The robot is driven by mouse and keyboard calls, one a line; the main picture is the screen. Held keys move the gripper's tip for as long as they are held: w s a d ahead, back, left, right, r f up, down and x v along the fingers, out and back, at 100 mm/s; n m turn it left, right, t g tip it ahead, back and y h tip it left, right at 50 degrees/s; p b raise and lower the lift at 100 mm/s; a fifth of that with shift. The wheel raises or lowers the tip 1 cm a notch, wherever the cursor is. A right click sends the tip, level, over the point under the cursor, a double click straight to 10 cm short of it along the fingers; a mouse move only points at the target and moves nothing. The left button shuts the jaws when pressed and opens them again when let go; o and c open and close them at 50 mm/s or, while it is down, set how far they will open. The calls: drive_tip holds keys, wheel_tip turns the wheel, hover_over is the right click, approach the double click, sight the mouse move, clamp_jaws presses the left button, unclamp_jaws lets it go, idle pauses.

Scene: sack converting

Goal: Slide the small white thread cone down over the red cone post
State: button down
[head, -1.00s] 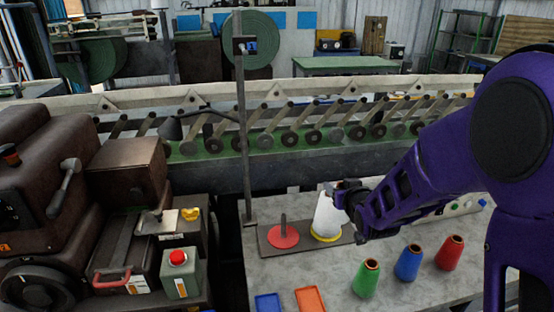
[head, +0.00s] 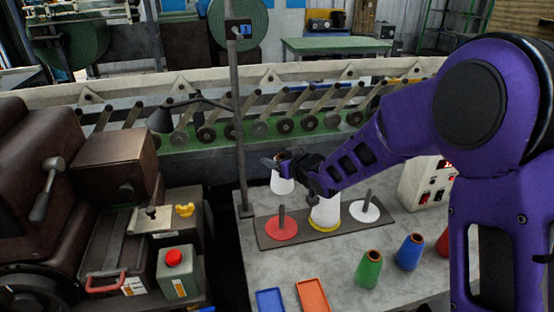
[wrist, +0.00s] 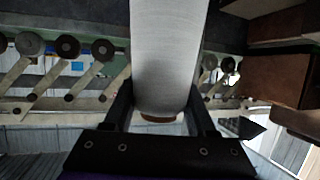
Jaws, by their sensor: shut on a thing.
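The small white thread cone (head: 283,185), with a brown top, is upright in my gripper (head: 284,165). In the wrist view the cone (wrist: 167,60) fills the space between the two fingers, its brown end (wrist: 160,117) towards the palm. The gripper is shut on it. In the head view the cone shows just above the tip of the bare dark red cone post (head: 282,215), which stands on a red disc (head: 282,230). They look apart; the depth between them is hard to tell. The cone hides what lies behind it.
A larger white cone (head: 325,212) sits on the yellow disc (head: 327,224), close to my wrist. A bare post with a white disc (head: 364,214) stands to its right. Green (head: 369,270) and blue (head: 409,254) cones stand in front. A tall pole (head: 238,110) rises at the left.

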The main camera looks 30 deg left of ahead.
drive_tip(key=shift+f+b, duration=2.1)
drive_tip(key=shift+f, duration=0.2)
drive_tip(key=shift+f+b, duration=0.15)
drive_tip(key=shift+b, duration=0.3)
drive_tip(key=shift+f+b, duration=0.9)
drive_tip(key=shift+f, duration=0.1)
drive_tip(key=shift+f, duration=0.1)
drive_tip(key=shift+s+d+f+b, duration=0.25)
drive_tip(key=shift+f+b, duration=0.1)
drive_tip(key=shift+b, duration=0.45)
